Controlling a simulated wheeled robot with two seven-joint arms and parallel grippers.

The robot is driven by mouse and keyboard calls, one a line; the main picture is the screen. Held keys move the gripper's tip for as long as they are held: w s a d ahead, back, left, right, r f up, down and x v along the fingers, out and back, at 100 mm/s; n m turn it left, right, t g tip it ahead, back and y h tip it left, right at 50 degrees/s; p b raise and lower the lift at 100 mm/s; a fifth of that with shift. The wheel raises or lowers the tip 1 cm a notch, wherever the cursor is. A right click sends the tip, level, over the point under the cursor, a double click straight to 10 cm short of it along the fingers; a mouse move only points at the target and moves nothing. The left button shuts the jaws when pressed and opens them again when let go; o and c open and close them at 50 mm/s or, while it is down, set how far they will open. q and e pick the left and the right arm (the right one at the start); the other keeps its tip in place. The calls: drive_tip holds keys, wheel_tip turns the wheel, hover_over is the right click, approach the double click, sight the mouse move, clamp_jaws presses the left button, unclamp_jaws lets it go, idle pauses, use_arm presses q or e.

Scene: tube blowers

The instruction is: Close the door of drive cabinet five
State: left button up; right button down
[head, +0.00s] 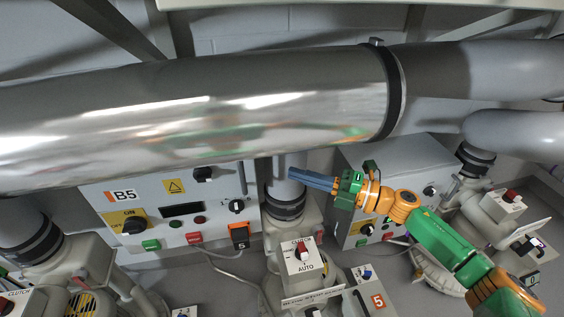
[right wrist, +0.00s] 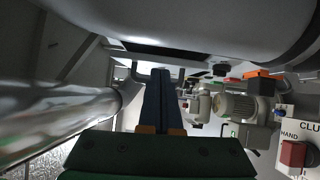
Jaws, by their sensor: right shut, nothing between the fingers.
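The grey cabinet marked B5 (head: 170,210) stands at centre left in the head view, with its control panel facing me. A thin upright handle (head: 243,178) is near the panel's right edge. The large silver pipe hides the cabinet's top, and I cannot tell how far its door stands open. My right gripper (head: 291,173) is shut and empty, its blue fingers pointing left, to the right of the B5 panel and apart from it in the picture. The shut fingers also show in the right wrist view (right wrist: 161,75). My left gripper is not in view.
The silver pipe (head: 200,115) crosses above the cabinet. A clutch switch box (head: 305,262) stands below my right gripper. A second grey cabinet (head: 395,180) is behind my right arm. A motor (right wrist: 240,106) shows at right in the right wrist view.

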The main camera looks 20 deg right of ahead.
drive_tip(key=s+a+r+m+t+h+p, duration=0.2)
drive_tip(key=s+a+m+t+h, duration=0.1)
drive_tip(key=s+a+h, duration=0.15)
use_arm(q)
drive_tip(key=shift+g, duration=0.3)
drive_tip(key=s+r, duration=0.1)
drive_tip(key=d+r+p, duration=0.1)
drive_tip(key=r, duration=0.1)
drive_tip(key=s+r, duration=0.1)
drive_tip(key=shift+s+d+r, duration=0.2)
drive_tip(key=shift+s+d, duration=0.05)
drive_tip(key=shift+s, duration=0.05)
use_arm(e)
drive_tip(key=x, duration=0.8)
drive_tip(key=shift+w, duration=0.25)
drive_tip(key=shift+a+y, duration=0.1)
drive_tip(key=shift+y, duration=0.15)
